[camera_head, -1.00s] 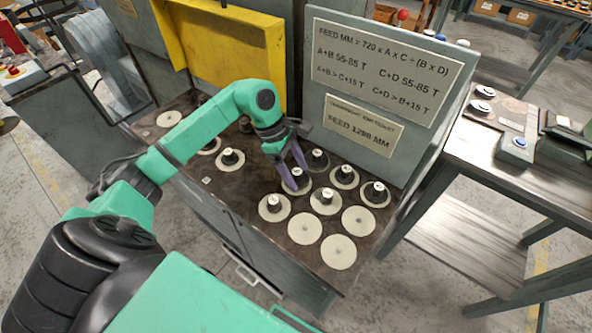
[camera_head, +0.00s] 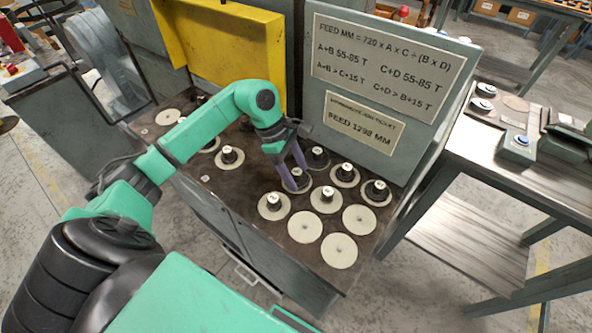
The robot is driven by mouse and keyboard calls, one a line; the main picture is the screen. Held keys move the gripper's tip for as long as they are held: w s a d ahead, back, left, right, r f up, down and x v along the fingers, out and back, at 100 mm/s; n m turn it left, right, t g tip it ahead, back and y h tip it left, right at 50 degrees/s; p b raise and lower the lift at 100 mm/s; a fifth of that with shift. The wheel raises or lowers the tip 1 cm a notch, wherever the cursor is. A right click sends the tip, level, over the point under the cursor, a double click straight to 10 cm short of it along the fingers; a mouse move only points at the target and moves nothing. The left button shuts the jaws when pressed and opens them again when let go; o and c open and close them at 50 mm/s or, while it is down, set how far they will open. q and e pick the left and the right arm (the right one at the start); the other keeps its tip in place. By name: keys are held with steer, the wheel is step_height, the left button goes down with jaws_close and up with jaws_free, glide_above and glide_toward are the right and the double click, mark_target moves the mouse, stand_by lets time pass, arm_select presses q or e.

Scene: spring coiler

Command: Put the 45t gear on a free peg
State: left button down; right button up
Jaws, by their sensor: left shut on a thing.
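My left gripper (camera_head: 290,180) reaches down over the cabinet top, its purple fingers shut on a dark gear (camera_head: 299,174) that sits low over a pale round disc in the middle of the group. The gear's tooth count cannot be read, so I cannot tell whether it is the 45t gear. Several other dark gears stand on pale discs around it, such as one at the front left (camera_head: 273,202) and one at the right (camera_head: 377,190). Flat pale discs without gears lie at the front (camera_head: 305,227) and front right (camera_head: 338,250). My right gripper is not in view.
The cabinet top (camera_head: 250,213) carries the discs. A grey panel with feed signs (camera_head: 385,75) rises behind it, beside a yellow guard (camera_head: 225,45). A wooden-topped bench (camera_head: 470,135) with buttons stands at the right. Other gears stand close around the gripper.

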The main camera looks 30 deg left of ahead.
arm_select(q)
steer(key=shift+f, duration=0.1)
jaws_free()
steer(key=shift+a+r, duration=0.25)
steer(key=shift+r, duration=0.2)
steer(key=d+p+v, duration=0.1)
steer(key=p+v, duration=0.2)
steer(key=v, duration=0.5)
steer(key=w+d+r+p+v, duration=0.1)
steer(key=p+v, duration=0.3)
steer(key=v, duration=0.5)
steer(key=d+r+p+v, duration=0.1)
steer(key=d+p+v, duration=0.1)
steer(key=v, duration=0.6)
steer(key=shift+s+d+r+p, duration=0.2)
steer(key=shift+p, duration=0.45)
